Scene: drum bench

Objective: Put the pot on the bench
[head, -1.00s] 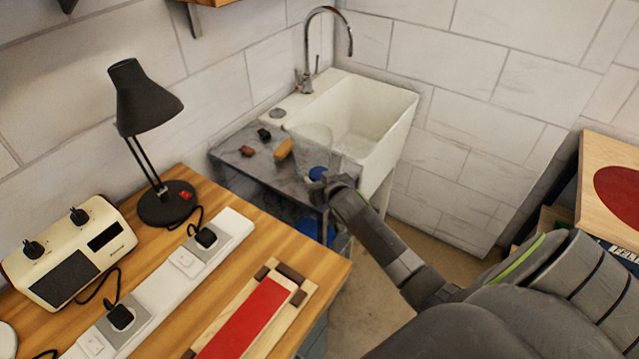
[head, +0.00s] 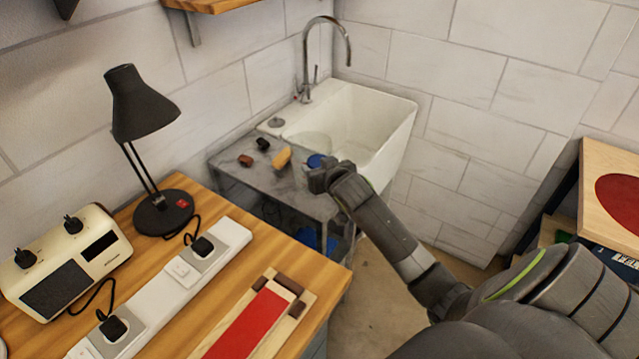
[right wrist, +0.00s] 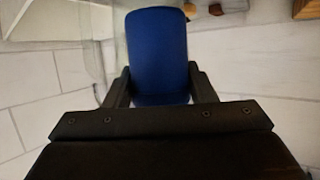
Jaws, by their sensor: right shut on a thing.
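The pot looks like a clear glass vessel (head: 311,143) with a blue handle (head: 316,160). It is at the sink end of the grey-topped stand, partly in front of the sink. My right gripper (head: 324,176) is shut on the blue handle, which fills the space between the fingers in the right wrist view (right wrist: 157,50). Whether the pot's base touches anything cannot be told. The wooden bench (head: 330,272) is at the lower left, apart from the pot. My left gripper is not in view.
The grey stand (head: 228,160) carries several small blocks, including a yellow-orange one (head: 281,158). The white sink (head: 400,112) has a tall faucet (head: 349,50). The bench holds a black lamp (head: 140,105), a power strip (head: 150,300), a cream device (head: 60,265) and a red-topped board (head: 250,322).

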